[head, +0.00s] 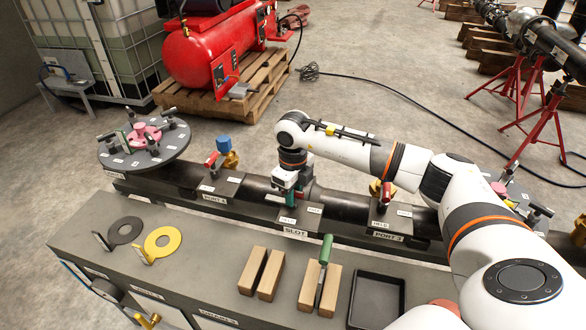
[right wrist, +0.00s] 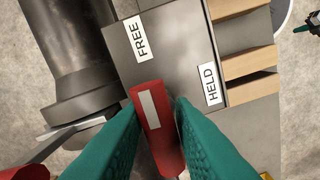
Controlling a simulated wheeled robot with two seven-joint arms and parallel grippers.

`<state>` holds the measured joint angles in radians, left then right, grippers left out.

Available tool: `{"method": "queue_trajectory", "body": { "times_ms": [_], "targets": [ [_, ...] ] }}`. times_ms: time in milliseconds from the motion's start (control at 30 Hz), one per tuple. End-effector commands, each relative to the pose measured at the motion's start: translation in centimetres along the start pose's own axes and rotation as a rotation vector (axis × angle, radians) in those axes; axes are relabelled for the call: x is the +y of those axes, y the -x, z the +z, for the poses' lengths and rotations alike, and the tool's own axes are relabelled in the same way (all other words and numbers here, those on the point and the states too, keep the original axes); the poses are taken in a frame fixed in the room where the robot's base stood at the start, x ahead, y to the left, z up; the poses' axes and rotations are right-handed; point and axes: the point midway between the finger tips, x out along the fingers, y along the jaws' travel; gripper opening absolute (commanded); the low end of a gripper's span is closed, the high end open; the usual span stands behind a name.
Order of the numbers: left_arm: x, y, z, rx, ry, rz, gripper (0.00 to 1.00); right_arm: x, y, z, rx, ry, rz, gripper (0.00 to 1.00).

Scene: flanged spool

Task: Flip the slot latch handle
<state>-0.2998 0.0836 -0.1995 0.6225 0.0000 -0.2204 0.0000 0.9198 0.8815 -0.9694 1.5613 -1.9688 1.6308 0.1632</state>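The slot latch handle (right wrist: 158,130) is a red lever with a pale stripe, seen in the right wrist view. Its tip lies on a dark plate (right wrist: 178,55) between the FREE label (right wrist: 141,37) and the HELD label (right wrist: 212,84). My right gripper (right wrist: 158,108) has its two teal fingers on either side of the lever. A narrow gap shows on the left side; the right finger is close to or touching it. In the head view my right gripper (head: 288,203) is low over the plate behind the SLOT label (head: 295,231) and hides the handle. My left gripper is out of view.
Red-handled valves stand on the pipe at left (head: 212,160) and at PORT 3 (head: 386,191). The bench (head: 200,270) holds wooden blocks (head: 262,272), a green-handled tool (head: 326,250), a black tray (head: 377,300) and two rings (head: 163,240).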

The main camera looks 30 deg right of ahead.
Motion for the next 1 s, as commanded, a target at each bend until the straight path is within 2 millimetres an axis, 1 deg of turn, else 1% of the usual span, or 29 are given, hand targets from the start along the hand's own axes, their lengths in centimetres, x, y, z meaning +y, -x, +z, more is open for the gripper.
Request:
{"method": "queue_trajectory", "body": {
  "times_ms": [33, 100, 700, 967, 1000],
  "targets": [
    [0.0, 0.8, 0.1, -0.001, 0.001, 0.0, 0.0, -0.1, 0.3, 0.0, -0.002, -0.07, -0.002, 0.21],
    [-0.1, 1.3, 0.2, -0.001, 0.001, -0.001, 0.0, -0.1, 0.3, 0.0, -0.002, -0.18, -0.002, 0.21],
    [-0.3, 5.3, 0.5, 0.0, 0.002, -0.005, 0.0, -0.1, 0.2, 0.0, -0.004, -1.112, -0.001, 0.21],
    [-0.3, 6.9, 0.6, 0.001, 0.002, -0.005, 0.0, -0.1, 0.2, 0.1, -0.004, -1.433, 0.0, 0.21],
    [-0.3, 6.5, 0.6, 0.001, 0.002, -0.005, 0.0, 0.0, -0.1, 0.0, -0.002, -1.432, 0.001, 0.21]
  ]
}}
